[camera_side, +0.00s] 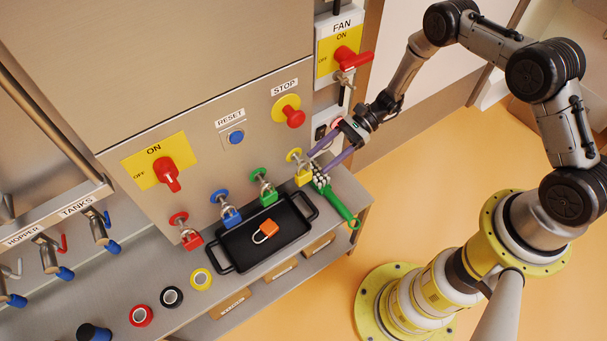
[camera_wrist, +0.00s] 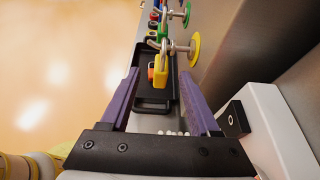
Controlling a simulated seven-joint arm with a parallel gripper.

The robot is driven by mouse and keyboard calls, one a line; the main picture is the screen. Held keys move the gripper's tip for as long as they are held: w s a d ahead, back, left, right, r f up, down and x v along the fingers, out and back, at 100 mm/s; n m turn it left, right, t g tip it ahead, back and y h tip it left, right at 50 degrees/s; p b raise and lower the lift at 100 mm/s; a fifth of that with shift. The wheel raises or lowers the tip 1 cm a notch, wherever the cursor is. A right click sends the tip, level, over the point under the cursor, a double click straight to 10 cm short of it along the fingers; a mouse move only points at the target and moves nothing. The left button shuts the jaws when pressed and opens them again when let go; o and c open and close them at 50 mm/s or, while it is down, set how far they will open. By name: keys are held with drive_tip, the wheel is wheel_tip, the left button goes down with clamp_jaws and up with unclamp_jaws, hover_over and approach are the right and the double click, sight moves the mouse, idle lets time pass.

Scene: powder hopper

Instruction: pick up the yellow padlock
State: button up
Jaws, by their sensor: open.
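The yellow padlock (camera_side: 303,178) hangs by its metal shackle from a fitting with a yellow disc (camera_side: 294,155) on the steel panel. It also shows in the wrist view (camera_wrist: 161,82), body down, between the fingertips in the picture and nearer the right finger. My gripper (camera_side: 317,164) is open, its two purple fingers reaching in from the right close to the padlock. In the wrist view the gripper (camera_wrist: 159,76) shows a gap on both sides of the padlock. I cannot tell exactly how deep the padlock sits between the fingers.
Green (camera_side: 268,196), blue (camera_side: 232,217) and red (camera_side: 192,239) padlocks hang in a row to the left. A black tray (camera_side: 240,258) holding an orange padlock (camera_side: 265,231) stands below. A green-handled brush (camera_side: 340,207) lies just below the fingers. The steel panel is close behind.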

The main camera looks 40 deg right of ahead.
sight(296, 180)
drive_tip(key=x, duration=1)
drive_tip(key=shift+w+f, duration=0.15)
drive_tip(key=shift+f, duration=0.05)
clamp_jaws()
